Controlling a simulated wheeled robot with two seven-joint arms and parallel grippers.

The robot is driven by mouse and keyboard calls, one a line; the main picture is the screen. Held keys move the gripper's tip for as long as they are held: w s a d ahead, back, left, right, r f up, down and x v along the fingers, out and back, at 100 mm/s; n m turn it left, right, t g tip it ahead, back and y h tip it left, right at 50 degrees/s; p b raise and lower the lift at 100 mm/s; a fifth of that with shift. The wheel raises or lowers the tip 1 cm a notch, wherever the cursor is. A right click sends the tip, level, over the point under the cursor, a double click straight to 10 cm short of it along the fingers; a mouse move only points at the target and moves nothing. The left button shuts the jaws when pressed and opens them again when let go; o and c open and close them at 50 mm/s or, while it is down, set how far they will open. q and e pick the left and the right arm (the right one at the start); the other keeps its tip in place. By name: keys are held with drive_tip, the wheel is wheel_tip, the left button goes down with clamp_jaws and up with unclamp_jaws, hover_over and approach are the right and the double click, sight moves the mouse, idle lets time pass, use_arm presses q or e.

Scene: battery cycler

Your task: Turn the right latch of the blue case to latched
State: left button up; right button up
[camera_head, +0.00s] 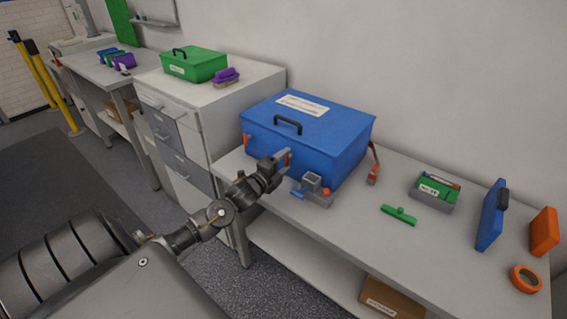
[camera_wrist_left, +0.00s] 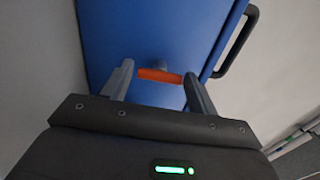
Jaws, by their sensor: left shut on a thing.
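The blue case (camera_head: 325,135) stands closed on the light workbench, with a black handle on its lid. Its right latch (camera_head: 287,158) is an orange piece on the front face. My left gripper (camera_head: 277,160) is at that latch, its fingers shut on it. In the left wrist view the latch (camera_wrist_left: 160,75) is an orange bar across the gap between the two fingertips (camera_wrist_left: 158,82), against the blue case wall (camera_wrist_left: 150,35). The left latch (camera_head: 246,139) is a small orange piece near the case's left front corner. My right gripper is not in view.
A grey device with an orange part (camera_head: 313,187) stands close before the case. A red-orange tool (camera_head: 374,165) is at its right. A green tool (camera_head: 399,214), a grey bin (camera_head: 434,196) and a blue panel (camera_head: 491,215) are further right. A green case (camera_head: 194,66) is on the left cabinet.

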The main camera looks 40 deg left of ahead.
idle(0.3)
use_arm(q)
drive_tip(key=o, duration=1)
drive_tip(key=shift+c, duration=0.2)
drive_tip(key=shift+s, duration=0.1)
drive_tip(key=s+b, duration=0.1)
drive_tip(key=s, duration=0.9)
drive_tip(key=shift+s+d+b, duration=0.15)
drive_tip(key=shift+s+b, duration=0.2)
